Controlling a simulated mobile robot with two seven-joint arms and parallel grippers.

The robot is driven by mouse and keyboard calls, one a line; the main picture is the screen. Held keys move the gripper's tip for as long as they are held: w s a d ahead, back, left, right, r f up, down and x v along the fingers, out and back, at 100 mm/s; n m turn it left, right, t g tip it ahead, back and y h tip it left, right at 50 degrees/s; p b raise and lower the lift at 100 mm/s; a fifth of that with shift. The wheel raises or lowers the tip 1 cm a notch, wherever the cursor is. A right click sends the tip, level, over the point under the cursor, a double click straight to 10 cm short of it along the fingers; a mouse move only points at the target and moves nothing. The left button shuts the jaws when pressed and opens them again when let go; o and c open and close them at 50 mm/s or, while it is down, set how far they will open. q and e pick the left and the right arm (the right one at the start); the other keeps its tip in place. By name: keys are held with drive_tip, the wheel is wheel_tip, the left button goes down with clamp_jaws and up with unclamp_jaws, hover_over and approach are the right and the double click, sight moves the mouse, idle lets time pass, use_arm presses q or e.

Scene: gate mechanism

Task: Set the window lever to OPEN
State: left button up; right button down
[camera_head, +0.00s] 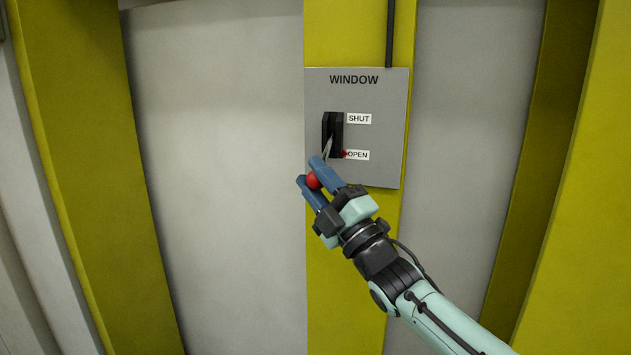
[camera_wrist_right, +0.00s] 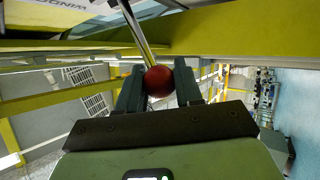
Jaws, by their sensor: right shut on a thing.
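The grey WINDOW panel (camera_head: 392,100) is fixed on a yellow post. It has a black slot (camera_head: 328,122) with a SHUT label (camera_head: 359,119) at its upper right and an OPEN label (camera_head: 359,155) at its lower right. The lever's thin metal shaft (camera_head: 327,147) comes out of the slot and slants down to a red ball knob (camera_head: 313,181). My right gripper (camera_head: 314,179) is shut on the red knob, below the slot and near the OPEN label's height. In the right wrist view the knob (camera_wrist_right: 159,81) sits between both fingers, with the shaft (camera_wrist_right: 136,30) rising from it. My left gripper is not in view.
A small red mark (camera_head: 345,154) touches the OPEN label's left end. A black cable (camera_head: 390,35) runs up from the panel's top. Pale wall panels (camera_head: 220,180) flank the yellow post (camera_head: 335,300). The space left of my right gripper looks clear.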

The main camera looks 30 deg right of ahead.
drive_tip(key=shift+w+a+f, duration=0.1)
drive_tip(key=shift+w+f, duration=0.1)
drive_tip(key=shift+f, duration=0.1)
drive_tip(key=c, duration=0.8)
unclamp_jaws()
drive_tip(key=shift+s+r, duration=0.1)
drive_tip(key=shift+r, duration=0.05)
drive_tip(key=shift+s, duration=0.1)
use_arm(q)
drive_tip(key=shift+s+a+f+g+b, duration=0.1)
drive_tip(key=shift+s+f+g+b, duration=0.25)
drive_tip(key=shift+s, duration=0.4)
use_arm(e)
drive_tip(key=v, duration=1.3)
drive_tip(key=shift+s, duration=0.15)
